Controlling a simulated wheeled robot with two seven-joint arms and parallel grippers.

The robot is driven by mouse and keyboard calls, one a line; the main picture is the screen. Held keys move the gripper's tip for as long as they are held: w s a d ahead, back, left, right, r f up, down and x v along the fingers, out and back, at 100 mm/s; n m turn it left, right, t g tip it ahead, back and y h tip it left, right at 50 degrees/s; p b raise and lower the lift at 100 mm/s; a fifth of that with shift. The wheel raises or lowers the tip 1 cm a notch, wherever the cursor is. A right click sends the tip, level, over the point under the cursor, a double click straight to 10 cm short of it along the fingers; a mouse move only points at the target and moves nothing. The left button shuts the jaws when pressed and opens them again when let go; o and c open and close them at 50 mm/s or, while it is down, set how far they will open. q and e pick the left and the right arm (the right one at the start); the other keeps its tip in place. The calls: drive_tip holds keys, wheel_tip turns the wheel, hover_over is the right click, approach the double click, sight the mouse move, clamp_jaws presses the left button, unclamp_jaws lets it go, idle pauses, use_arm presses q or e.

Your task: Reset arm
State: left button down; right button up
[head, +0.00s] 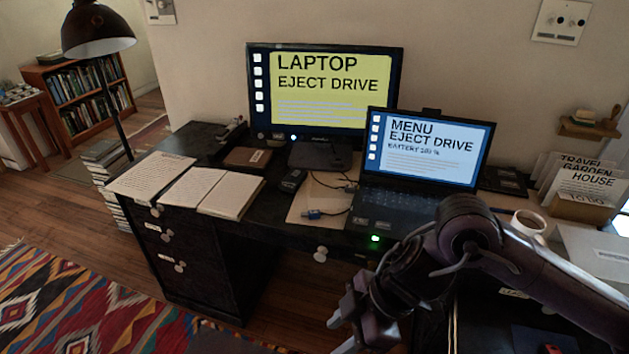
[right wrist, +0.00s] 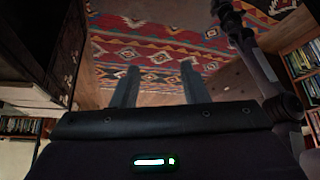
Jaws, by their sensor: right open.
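My right arm comes in from the right in the head view, bent over the front of the dark desk (head: 270,227). My right gripper (head: 345,325) hangs low in front of the desk, below the laptop (head: 405,190), and is apart from the desk drawers. In the right wrist view the right gripper (right wrist: 158,85) shows two separated fingers with nothing between them. Beyond them is the floor with a patterned rug (right wrist: 150,45). My left gripper is in neither view.
On the desk are a monitor (head: 325,95), open papers (head: 195,187), a small black device (head: 293,180) and a coffee mug (head: 528,225). A floor lamp (head: 97,30) and a book stack (head: 107,160) stand left. Open floor lies front left.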

drive_tip(key=w+a+f+m+t+y, duration=0.2)
drive_tip(key=w+a+f, duration=0.15)
drive_tip(key=w, duration=0.35)
drive_tip(key=w+a+f+m+t+y, duration=0.1)
drive_tip(key=w+a+f+m+y, duration=0.1)
drive_tip(key=w+f+m+y, duration=0.3)
drive_tip(key=w+d+f+m+t+h, duration=0.1)
drive_tip(key=d+f+m+t+h, duration=0.3)
drive_tip(key=f, duration=0.7)
drive_tip(key=w+d+f+m+h, duration=0.15)
drive_tip(key=d+f, duration=0.45)
drive_tip(key=f, duration=0.6)
drive_tip(key=s+d+f+m+g+h, duration=0.1)
drive_tip(key=s+d+f+h, duration=0.1)
drive_tip(key=s+d+f, duration=0.5)
drive_tip(key=s+d+f+m+g+h, duration=0.1)
drive_tip(key=s+d+f+m+h, duration=0.15)
drive_tip(key=s+f, duration=0.85)
drive_tip(key=s+d+f+g+h, duration=0.1)
drive_tip(key=s+d+f, duration=0.1)
drive_tip(key=s, duration=0.9)
drive_tip(key=s+d+f+g+h, duration=0.2)
drive_tip(key=s+f, duration=0.2)
drive_tip(key=s, duration=0.8)
drive_tip(key=shift+d+f+g+p, duration=0.3)
drive_tip(key=shift+f+p, duration=0.05)
drive_tip(key=shift+f, duration=0.05)
